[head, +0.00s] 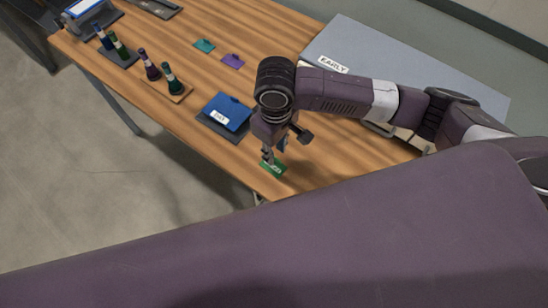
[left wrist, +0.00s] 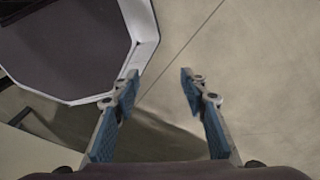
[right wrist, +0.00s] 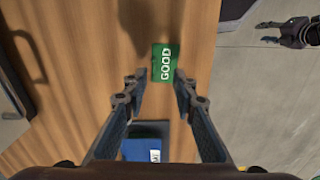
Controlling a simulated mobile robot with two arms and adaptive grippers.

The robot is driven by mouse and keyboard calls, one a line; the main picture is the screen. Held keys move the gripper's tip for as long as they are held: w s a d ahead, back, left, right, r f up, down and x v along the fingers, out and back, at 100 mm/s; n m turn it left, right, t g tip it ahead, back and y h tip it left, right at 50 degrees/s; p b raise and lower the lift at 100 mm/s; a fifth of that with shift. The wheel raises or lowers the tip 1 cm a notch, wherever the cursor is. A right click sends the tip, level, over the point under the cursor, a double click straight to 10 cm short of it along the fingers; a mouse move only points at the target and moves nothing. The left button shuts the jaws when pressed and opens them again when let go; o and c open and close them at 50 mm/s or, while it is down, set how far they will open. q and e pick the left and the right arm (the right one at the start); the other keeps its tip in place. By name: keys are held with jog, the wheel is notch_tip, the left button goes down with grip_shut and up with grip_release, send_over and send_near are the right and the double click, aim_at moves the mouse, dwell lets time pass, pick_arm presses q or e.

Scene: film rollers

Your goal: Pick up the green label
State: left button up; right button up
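The green label (right wrist: 165,62) lies flat on the wooden table near its edge and reads "GOOD" in the right wrist view. In the head view the green label (head: 273,168) is partly covered by my right gripper (head: 271,156). In the right wrist view my right gripper (right wrist: 160,85) is open, its fingertips to either side of the label's near end; I cannot tell their exact height over it. My left gripper (left wrist: 160,85) is open and empty, over the grey floor and away from the table.
A blue card on a dark tray (head: 209,131) lies beside the right gripper. Several rollers stand on holders (head: 180,97) at the left.

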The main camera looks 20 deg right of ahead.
aim_at(278, 159)
jog(key=shift+d+f+p, duration=0.2)
jog(key=shift+f, duration=0.4)
jog(key=shift+d+f+p, duration=0.2)
jog(key=shift+f, duration=0.4)
jog(key=shift+w+f, duration=0.25)
jog(key=shift+f, duration=1.25)
jog(key=c, duration=0.6)
pick_arm(q)
jog(key=shift+s+d+r, duration=0.15)
jog(key=shift+s+r, duration=0.4)
pick_arm(e)
grip_shut()
